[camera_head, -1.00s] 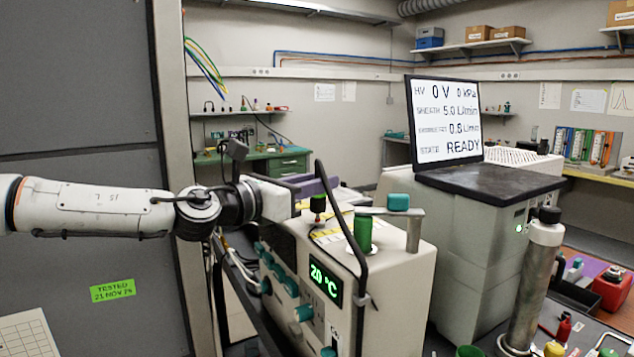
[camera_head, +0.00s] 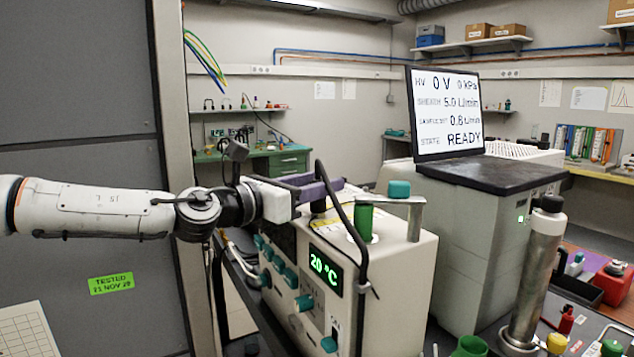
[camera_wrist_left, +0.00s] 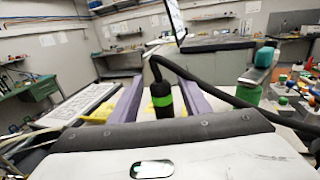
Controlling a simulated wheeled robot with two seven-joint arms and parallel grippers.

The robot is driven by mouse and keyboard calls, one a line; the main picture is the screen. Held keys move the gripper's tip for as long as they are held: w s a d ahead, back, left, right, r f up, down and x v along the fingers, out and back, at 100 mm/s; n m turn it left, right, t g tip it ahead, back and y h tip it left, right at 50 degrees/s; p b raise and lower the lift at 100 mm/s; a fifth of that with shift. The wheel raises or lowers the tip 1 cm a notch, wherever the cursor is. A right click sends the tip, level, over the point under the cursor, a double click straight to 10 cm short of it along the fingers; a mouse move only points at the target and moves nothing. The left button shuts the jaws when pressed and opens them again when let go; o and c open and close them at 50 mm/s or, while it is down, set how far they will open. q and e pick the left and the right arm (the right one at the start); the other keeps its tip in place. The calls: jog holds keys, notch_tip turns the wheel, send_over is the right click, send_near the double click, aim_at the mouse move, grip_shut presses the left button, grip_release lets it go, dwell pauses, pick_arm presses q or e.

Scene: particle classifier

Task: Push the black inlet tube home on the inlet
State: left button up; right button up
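The black inlet tube (camera_head: 339,211) arches over the top of a cream instrument and hangs down its front. In the left wrist view its end (camera_wrist_left: 157,88) stands upright with a bright green band. My left gripper (camera_head: 325,187) is over the instrument top. Its purple fingers (camera_wrist_left: 160,84) are apart on either side of the tube end, with a visible gap on each side. My right gripper is not in view.
A green cylinder (camera_head: 364,222) and a metal arm with a teal knob (camera_head: 399,189) stand just right of the tube on the cream instrument (camera_head: 400,275). A steel cylinder (camera_head: 535,275) and a monitor (camera_head: 447,113) stand further right. A grey panel (camera_head: 80,130) is at left.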

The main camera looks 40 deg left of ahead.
pick_arm(q)
jog(key=shift+r, duration=0.1)
dwell(0.3)
jog(key=shift+s, duration=0.1)
jog(key=s+b, duration=0.4)
jog(key=s, duration=0.6)
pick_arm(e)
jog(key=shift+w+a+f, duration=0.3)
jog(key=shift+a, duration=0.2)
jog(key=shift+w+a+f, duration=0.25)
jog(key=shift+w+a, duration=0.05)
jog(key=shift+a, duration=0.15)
pick_arm(q)
jog(key=shift+s+a, duration=0.1)
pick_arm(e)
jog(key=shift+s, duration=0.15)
